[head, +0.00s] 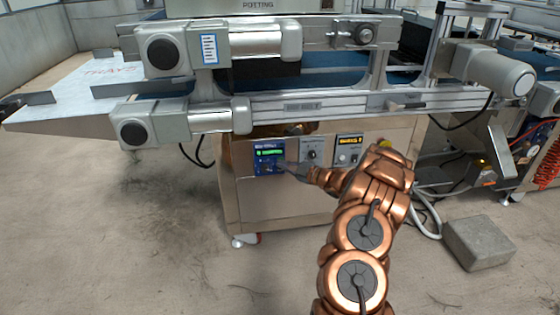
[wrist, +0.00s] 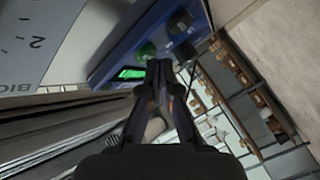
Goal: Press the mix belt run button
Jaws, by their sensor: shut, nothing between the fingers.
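A blue control panel (head: 269,152) with a lit green display is on the front of the steel cabinet, under the conveyor. Its label is too small to read. In the wrist view the blue panel (wrist: 122,48) shows its green display (wrist: 131,73), a green button (wrist: 147,50) and dark round controls (wrist: 181,20). I cannot read which one is the mix belt run button. My gripper (head: 281,168) is at the panel's lower right in the head view. In the wrist view my gripper (wrist: 159,66) is shut and empty, its tips close below the green button. Contact cannot be told.
Right of the blue panel are a grey dial plate (head: 311,151) and a panel with a yellow display (head: 348,150). The conveyor's rail and motor housings (head: 165,126) overhang above. A concrete block (head: 478,243) lies on the floor at right. The floor at front left is clear.

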